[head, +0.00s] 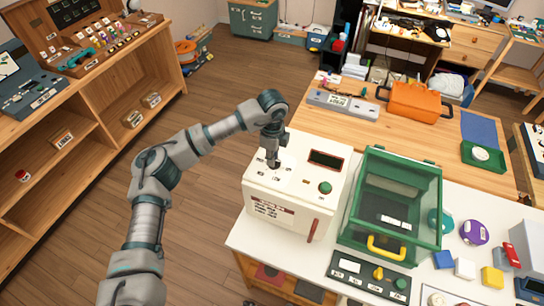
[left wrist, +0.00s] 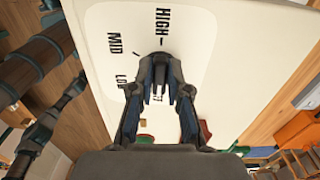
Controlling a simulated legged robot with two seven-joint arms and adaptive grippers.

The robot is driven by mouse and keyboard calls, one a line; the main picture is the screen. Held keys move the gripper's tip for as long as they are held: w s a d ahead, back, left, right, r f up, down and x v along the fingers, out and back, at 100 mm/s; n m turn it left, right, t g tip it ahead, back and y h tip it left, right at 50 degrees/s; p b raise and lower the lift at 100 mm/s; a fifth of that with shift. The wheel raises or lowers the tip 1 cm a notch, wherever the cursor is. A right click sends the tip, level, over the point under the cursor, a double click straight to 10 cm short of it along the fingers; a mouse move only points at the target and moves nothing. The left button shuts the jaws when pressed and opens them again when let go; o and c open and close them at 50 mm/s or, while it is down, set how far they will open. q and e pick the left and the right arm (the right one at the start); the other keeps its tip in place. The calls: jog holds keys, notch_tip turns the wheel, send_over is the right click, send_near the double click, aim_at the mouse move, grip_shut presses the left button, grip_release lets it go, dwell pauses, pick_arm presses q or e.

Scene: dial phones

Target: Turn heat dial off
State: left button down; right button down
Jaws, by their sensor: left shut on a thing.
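A white box-shaped appliance (head: 279,213) stands on the white table top, with its control panel facing up. My left gripper (head: 274,164) reaches down onto the panel's left part. In the left wrist view, the gripper (left wrist: 160,88) is shut on the dark heat dial (left wrist: 158,62), one finger on each side. The printed labels HIGH, MID and LOW show around the dial; another label is mostly hidden behind the fingers. I cannot tell which label the dial points to. My right gripper is not in view.
The appliance also has a green knob (head: 325,187), a dark display (head: 326,159) and a red handle (head: 313,230). A green clear-sided case (head: 394,200) with a yellow handle stands close on its right. An orange case (head: 414,101) lies behind. Wooden shelves (head: 88,95) stand at the left.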

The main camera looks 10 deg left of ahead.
pick_arm(q)
jog(key=shift+w+r, duration=0.15)
jog(key=shift+r, duration=0.15)
jog(key=c, duration=1.1)
grip_release()
jog(key=shift+c, duration=0.2)
jog(key=shift+d+f, duration=0.15)
notch_tip(320, 180, up, 12)
jog(key=shift+f, duration=0.15)
